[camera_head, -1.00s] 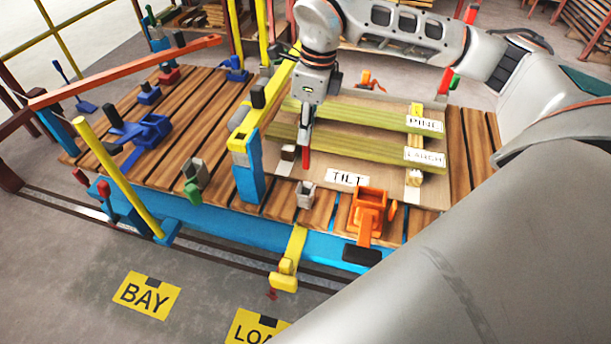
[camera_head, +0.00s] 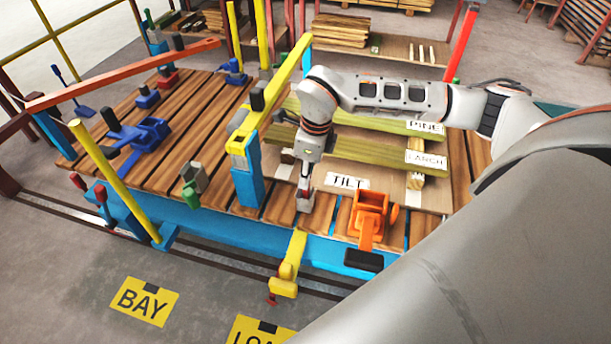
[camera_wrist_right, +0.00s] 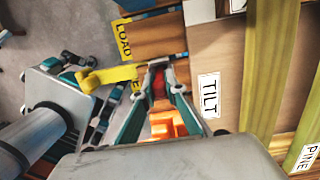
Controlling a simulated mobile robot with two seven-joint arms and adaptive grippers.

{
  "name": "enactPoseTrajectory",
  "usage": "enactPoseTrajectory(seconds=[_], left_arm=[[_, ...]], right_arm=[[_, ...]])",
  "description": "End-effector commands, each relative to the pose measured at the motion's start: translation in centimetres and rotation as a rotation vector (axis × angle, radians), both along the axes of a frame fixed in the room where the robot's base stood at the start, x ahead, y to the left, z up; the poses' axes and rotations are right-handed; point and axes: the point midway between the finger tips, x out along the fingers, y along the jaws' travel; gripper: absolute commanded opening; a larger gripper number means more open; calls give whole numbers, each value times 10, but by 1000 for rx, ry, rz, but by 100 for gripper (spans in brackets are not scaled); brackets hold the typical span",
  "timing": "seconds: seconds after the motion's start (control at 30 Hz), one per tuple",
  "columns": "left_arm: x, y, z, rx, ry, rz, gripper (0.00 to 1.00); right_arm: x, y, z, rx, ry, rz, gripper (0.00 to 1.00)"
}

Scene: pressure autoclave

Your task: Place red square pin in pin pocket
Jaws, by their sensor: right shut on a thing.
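My right gripper (camera_head: 305,190) points down at the front edge of the slatted table. It is shut on the red square pin (camera_wrist_right: 158,86), which shows between the fingers in the wrist view. The small grey pin pocket (camera_head: 304,203) is directly under the fingertips in the head view. The fingers and pocket overlap there, so I cannot tell how far the pin is inside the pocket. The pin is mostly hidden in the head view. My left gripper is not in view.
An orange clamp (camera_head: 370,213) stands just right of the gripper. A blue post with a yellow arm (camera_head: 247,150) is close on the left. Green-yellow boards (camera_head: 375,149) and the TILT label (camera_head: 346,183) lie behind. A yellow lever (camera_head: 289,268) sticks out at the front.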

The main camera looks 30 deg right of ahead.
Motion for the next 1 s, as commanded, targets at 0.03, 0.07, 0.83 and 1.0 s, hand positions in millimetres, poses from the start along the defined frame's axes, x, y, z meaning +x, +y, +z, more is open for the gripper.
enactPoseTrajectory(seconds=[0.03,0.07,0.83,1.0], left_arm=[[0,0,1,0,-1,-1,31],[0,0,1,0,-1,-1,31],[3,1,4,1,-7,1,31],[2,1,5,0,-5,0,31]], right_arm=[[1,0,1,1,-2,0,0],[1,0,1,0,-3,0,0],[1,0,2,0,-3,0,29],[0,-3,25,-1,-8,-2,29]])
